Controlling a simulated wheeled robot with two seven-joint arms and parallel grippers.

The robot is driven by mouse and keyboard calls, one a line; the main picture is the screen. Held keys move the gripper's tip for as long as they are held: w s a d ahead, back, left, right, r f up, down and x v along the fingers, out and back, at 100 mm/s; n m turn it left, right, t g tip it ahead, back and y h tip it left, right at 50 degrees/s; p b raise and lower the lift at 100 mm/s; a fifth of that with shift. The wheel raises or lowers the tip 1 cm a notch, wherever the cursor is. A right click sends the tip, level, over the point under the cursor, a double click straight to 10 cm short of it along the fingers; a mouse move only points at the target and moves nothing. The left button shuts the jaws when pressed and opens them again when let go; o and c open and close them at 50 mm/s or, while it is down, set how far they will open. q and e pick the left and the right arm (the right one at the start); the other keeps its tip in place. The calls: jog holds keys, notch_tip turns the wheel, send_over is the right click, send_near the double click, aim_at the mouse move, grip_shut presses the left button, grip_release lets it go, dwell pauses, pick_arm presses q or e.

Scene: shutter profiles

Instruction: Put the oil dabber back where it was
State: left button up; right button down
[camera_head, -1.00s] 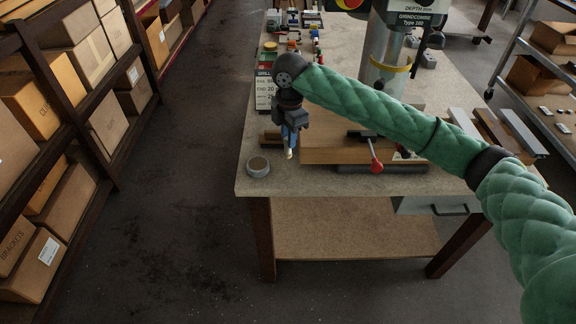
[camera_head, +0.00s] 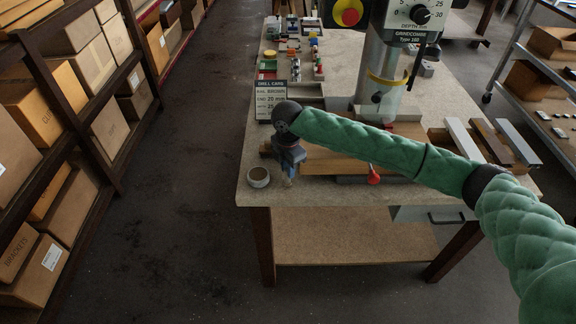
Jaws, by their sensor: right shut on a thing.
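My right gripper (camera_head: 288,168) hangs pointing down over the front left of the workbench (camera_head: 314,193). It is shut on a thin bluish thing with a pale lower end, which I take to be the oil dabber (camera_head: 289,181); it is small and partly hidden by the jaws. I cannot tell whether its lower end touches the bench. A round grey pot with a dark inside (camera_head: 258,178) stands just left of it, apart from it, near the bench's front left corner. My left gripper is not in view.
A drill press (camera_head: 380,75) stands behind my right arm. A vise-like fixture with a red knob (camera_head: 373,175) and a wooden piece (camera_head: 330,163) lie right of the gripper. A drill card sign (camera_head: 270,98) stands behind. Metal profiles (camera_head: 465,140) lie at the right.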

jog(key=shift+f, duration=0.2)
jog(key=c, duration=1.3)
grip_release()
